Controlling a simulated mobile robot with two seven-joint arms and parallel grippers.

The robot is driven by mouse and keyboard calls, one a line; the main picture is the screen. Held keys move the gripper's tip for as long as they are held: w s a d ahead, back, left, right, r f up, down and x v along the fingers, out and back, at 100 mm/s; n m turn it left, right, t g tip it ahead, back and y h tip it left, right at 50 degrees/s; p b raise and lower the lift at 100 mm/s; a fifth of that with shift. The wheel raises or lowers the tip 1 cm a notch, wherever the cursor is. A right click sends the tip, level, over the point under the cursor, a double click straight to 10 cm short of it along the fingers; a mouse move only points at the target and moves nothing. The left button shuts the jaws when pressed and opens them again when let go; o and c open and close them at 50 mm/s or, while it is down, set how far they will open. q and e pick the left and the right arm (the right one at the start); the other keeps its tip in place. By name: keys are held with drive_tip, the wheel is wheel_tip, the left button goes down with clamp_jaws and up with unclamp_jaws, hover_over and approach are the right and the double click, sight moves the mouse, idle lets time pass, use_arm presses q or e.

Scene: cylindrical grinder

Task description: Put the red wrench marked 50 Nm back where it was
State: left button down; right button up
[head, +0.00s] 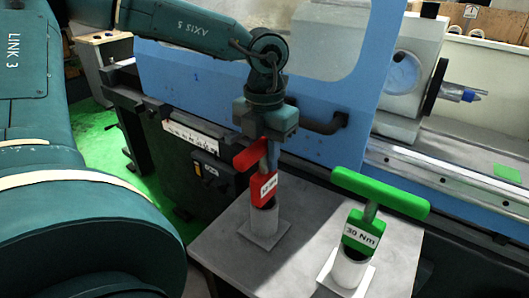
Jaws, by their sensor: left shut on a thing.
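The label is too small to read surely. My left gripper (268,142) comes from above and is shut on the red wrench near its handle. The wrench is upright or slightly tilted, and its lower end is in or right over a light grey cylindrical holder (264,222) on a square base. I cannot tell how deep it sits. My right gripper is not in view.
A green T-handled wrench (362,232) marked 30 Nm stands in a white holder (349,270) to the right on the grey table (310,225). The blue grinder door (330,100) with a black handle (322,124) stands close behind my left gripper. The table between the holders is clear.

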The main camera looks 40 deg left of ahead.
use_arm(q)
drive_tip(key=c, duration=1.2)
unclamp_jaws()
wheel_tip(320, 180, up, 12)
drive_tip(key=shift+r, duration=0.1)
